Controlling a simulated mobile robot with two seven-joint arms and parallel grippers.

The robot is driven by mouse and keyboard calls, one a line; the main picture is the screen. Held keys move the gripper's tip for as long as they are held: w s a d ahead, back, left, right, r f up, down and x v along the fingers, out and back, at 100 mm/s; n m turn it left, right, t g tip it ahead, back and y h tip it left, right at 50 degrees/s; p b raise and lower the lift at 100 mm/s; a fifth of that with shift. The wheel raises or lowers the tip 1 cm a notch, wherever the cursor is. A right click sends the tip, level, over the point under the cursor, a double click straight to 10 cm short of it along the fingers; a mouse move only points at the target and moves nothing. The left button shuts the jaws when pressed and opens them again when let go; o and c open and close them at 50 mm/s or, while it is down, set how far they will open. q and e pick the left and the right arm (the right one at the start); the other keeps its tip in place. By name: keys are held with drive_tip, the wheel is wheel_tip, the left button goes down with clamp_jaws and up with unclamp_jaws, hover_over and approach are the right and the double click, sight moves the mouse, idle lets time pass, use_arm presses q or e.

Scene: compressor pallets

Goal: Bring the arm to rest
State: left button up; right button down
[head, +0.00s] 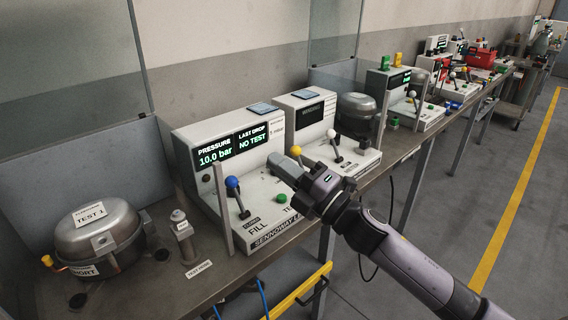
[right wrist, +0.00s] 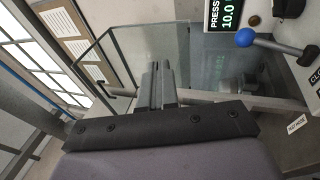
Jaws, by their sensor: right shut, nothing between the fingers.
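My right arm comes in from the lower right of the head view. Its gripper (head: 277,165) is shut and empty, and it shows in front of the near test station (head: 230,165), by the yellow-knobbed lever (head: 296,151). Whether it touches the station I cannot tell. In the right wrist view the two fingers (right wrist: 158,84) lie together with nothing between them. The blue-knobbed lever (head: 233,183) stands to the gripper's left; it also shows at the upper right of the wrist view (right wrist: 246,37). My left gripper is not in view.
The station's display (head: 231,145) reads 10.0 bar and NO TEST. More stations line the bench. Open floor (head: 440,190) lies right, with a yellow line.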

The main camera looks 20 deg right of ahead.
drive_tip(key=shift+s+d+r, duration=0.15)
drive_tip(key=shift+s+r, duration=0.1)
drive_tip(key=shift+s, duration=0.1)
idle(0.3)
drive_tip(key=s+f+m+g+h, duration=0.4)
drive_tip(key=s+f+m, duration=0.7)
drive_tip(key=f, duration=0.6)
drive_tip(key=s+f+m+g+h, duration=0.4)
drive_tip(key=s+f+m, duration=0.7)
drive_tip(key=f, duration=0.6)
drive_tip(key=shift+s+h, duration=0.3)
drive_tip(key=shift+s, duration=0.6)
